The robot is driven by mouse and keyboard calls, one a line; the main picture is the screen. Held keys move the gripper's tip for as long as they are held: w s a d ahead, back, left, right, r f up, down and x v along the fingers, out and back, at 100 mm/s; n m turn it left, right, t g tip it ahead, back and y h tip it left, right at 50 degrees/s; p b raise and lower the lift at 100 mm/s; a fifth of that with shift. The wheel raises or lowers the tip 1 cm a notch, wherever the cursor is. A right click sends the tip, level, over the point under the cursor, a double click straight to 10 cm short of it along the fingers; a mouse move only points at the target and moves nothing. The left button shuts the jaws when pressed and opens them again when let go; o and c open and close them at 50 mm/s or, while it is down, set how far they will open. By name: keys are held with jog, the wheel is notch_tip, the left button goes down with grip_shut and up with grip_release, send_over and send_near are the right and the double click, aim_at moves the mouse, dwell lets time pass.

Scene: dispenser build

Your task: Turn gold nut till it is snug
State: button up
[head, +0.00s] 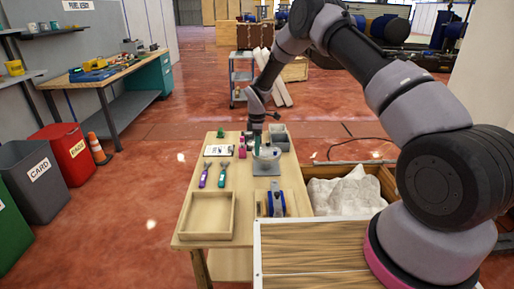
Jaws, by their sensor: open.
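My gripper (257,141) is at the far part of the wooden work table, pointing down over a pale grey assembly (267,154). The gripper is open, but its fingers are tiny here and partly merge with the things around them. The assembly stands on a grey plate (267,170). I cannot make out the gold nut; it is too small or hidden by the gripper. I cannot tell whether the fingers are around, touching or apart from anything.
On the table (196,203) are a purple-handled tool (204,176), a teal-handled tool (222,175), an empty wooden tray (207,215), a blue-and-grey device (277,204) and grey bins (279,137). A crate with white wrapping (342,194) stands at right. Red floor lies open at left.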

grip_shut()
jog(key=shift+m, duration=0.4)
jog(key=m, duration=0.3)
jog(key=shift+m, duration=0.4)
jog(key=m, duration=0.4)
jog(key=shift+m, duration=0.3)
jog(key=m, duration=0.4)
jog(key=shift+m, duration=2.8)
